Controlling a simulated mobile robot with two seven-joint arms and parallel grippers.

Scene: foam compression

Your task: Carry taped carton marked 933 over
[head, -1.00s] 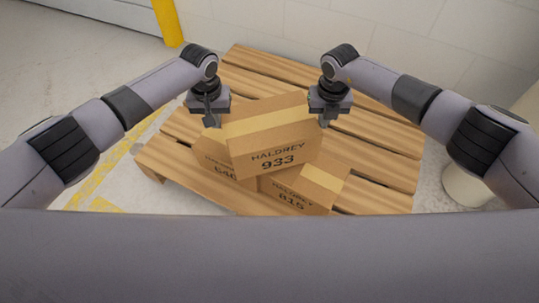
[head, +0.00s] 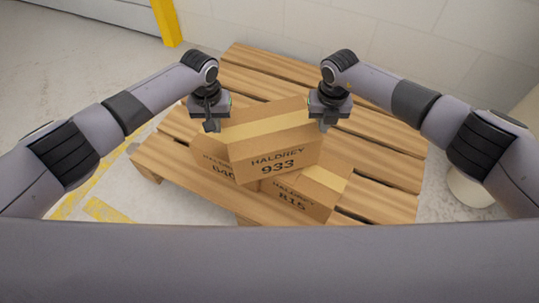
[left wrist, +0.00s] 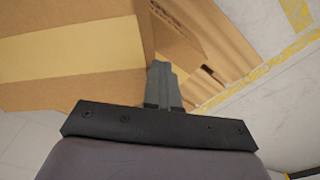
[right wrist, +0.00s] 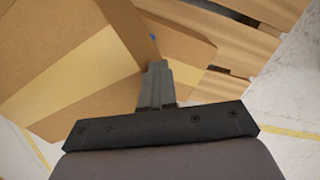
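The taped carton marked 933 (head: 277,158) is brown with a pale tape band. It sits askew between my two grippers in the head view, overlapping the cartons marked 640 (head: 213,166) and 815 (head: 300,197). I cannot tell whether it touches them. My left gripper (head: 211,124) is at its left end, with fingers together beside the carton in the left wrist view (left wrist: 163,85). My right gripper (head: 325,122) is at its right end, fingers also together in the right wrist view (right wrist: 155,85). Neither has the carton between its own fingers. Fingertip contact is unclear.
The cartons are over a wooden slatted pallet (head: 385,142), whose back and right slats are bare. A pale wall (head: 420,45) stands behind. A yellow post (head: 166,22) is at the back left. A whitish cylinder (head: 470,188) stands right of the pallet.

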